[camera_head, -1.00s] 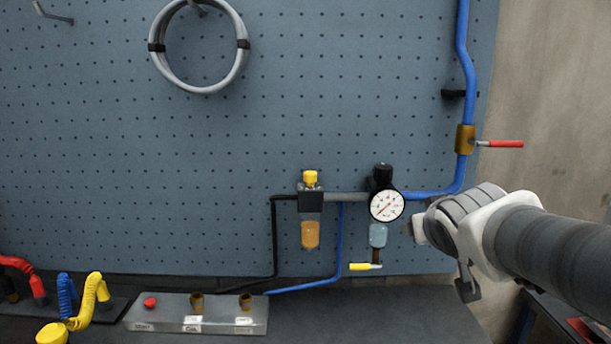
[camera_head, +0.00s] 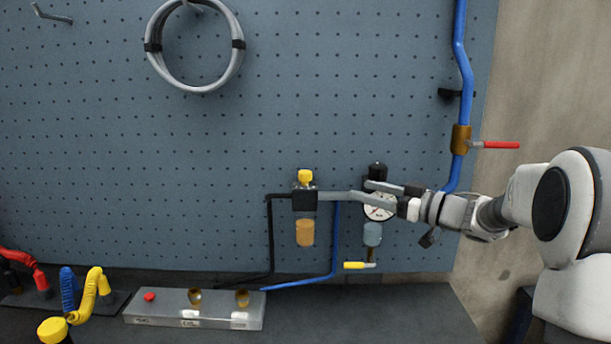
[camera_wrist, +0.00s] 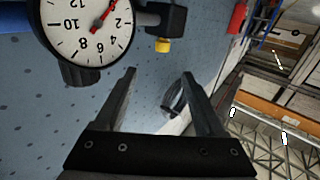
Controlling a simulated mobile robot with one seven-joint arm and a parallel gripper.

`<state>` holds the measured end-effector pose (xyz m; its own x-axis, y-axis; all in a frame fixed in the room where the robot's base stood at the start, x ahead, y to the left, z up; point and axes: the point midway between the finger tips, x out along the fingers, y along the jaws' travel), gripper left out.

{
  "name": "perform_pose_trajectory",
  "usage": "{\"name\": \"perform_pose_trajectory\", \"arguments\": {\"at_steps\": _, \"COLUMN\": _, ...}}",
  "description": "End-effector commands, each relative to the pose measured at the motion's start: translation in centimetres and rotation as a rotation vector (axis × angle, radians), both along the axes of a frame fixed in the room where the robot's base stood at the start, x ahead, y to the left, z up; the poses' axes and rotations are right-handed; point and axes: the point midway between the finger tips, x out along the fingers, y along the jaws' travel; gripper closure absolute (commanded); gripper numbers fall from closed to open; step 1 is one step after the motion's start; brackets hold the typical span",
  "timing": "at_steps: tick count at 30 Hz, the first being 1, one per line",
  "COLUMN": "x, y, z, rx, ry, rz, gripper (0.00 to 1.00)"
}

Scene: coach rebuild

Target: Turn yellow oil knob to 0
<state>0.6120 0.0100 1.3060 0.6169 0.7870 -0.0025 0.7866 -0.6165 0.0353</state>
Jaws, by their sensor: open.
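The yellow oil knob (camera_head: 305,176) sits on top of the black lubricator head (camera_head: 305,200), above its amber bowl (camera_head: 305,233). In the wrist view the yellow knob (camera_wrist: 162,45) shows small, beyond my fingertips and apart from them. My gripper (camera_head: 362,190) is open and empty, reaching in from the right in front of the gauge, to the right of the knob. In the wrist view my gripper (camera_wrist: 158,88) has its two fingers spread. The knob's setting marks are too small to read.
The round gauge (camera_head: 379,208) is partly hidden by my gripper; its dial (camera_wrist: 85,30) with a red needle is close in the wrist view. A black regulator knob (camera_head: 377,171) is above it. A yellow-handled valve (camera_head: 356,265) is below. A red-handled valve (camera_head: 500,145) is upper right.

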Motion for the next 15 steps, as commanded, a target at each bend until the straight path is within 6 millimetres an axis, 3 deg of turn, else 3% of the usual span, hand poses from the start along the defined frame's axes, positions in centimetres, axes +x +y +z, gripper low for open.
{"name": "perform_pose_trajectory", "arguments": {"at_steps": 5, "x": 0.4, "y": 0.9, "z": -0.2, "rx": 0.008, "ry": 0.007, "rz": 0.027, "gripper": 0.28}}
{"name": "perform_pose_trajectory", "arguments": {"at_steps": 15, "x": 4.5, "y": 6.4, "z": -0.2, "rx": 0.007, "ry": 0.006, "rz": 0.026, "gripper": 0.28}}
